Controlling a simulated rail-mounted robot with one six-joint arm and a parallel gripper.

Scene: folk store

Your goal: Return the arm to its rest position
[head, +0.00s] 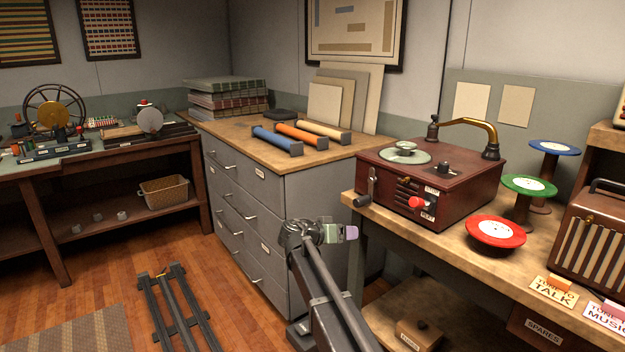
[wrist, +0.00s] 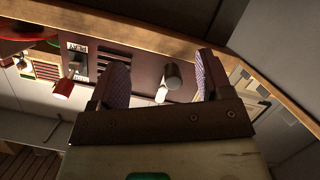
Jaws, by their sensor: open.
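My arm rises from the bottom of the head view, and my gripper (head: 351,233) is at its upper end, in front of the grey drawer cabinet (head: 238,220) and left of the workbench. In the wrist view my gripper (wrist: 160,80) is open, with its two fingers apart and nothing held between them. The dark red record player (head: 440,190) stands on the bench beyond, right of and above my gripper. Its crank handle (wrist: 174,76) shows between the fingers in the wrist view, apparently apart from them.
The wooden workbench (head: 395,218) holds red (head: 496,231), green (head: 529,186) and blue (head: 555,147) discs on stands. Blue, orange and cream rolls (head: 300,135) lie on the cabinet. A floor rail (head: 172,300) runs at lower left. A small box (head: 418,335) sits under the bench.

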